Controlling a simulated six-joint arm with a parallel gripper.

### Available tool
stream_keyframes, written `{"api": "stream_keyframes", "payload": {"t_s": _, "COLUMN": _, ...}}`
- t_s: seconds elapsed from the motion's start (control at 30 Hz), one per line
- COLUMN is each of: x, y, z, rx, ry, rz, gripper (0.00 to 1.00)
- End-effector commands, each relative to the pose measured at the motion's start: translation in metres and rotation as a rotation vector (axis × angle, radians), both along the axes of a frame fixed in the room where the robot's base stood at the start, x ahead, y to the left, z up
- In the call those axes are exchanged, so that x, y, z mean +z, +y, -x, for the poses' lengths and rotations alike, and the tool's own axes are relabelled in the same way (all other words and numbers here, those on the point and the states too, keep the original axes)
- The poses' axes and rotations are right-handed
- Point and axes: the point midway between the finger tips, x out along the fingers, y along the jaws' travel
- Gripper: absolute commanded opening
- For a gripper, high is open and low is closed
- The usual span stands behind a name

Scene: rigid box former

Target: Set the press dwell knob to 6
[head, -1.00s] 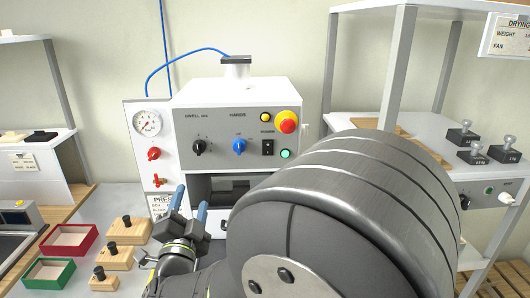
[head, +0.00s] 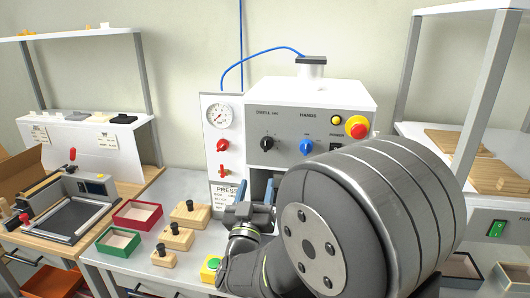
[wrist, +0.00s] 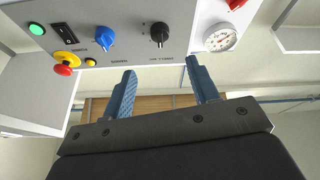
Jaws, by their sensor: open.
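The press dwell knob (head: 267,143) is the black knob at the left of the grey panel on the white press (head: 330,92), under the dwell label. It also shows in the wrist view (wrist: 159,33), where the picture is upside down. Its exact setting is too small to read. My gripper (head: 255,192) is open and empty, below and in front of the panel. In the wrist view its blue fingers (wrist: 162,92) are apart, and the knob lies beyond them, not touched.
Beside the dwell knob is a blue knob (head: 306,147) labelled hands. A gauge (head: 218,114) and red valves (head: 223,146) are at the left. Wooden blocks (head: 178,237) and trays (head: 138,214) lie on the bench.

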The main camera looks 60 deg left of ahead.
Motion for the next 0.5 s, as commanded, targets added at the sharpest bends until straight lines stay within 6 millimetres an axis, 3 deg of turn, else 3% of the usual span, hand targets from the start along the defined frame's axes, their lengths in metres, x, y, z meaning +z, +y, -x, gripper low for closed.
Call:
{"api": "stream_keyframes", "payload": {"t_s": 0.3, "x": 0.027, "y": 0.046, "z": -0.048, "rx": -0.004, "ry": 0.000, "rz": -0.002, "gripper": 0.54}}
{"api": "stream_keyframes", "payload": {"t_s": 0.5, "x": 0.040, "y": 0.070, "z": -0.069, "rx": -0.001, "ry": 0.001, "rz": -0.001, "gripper": 0.54}}
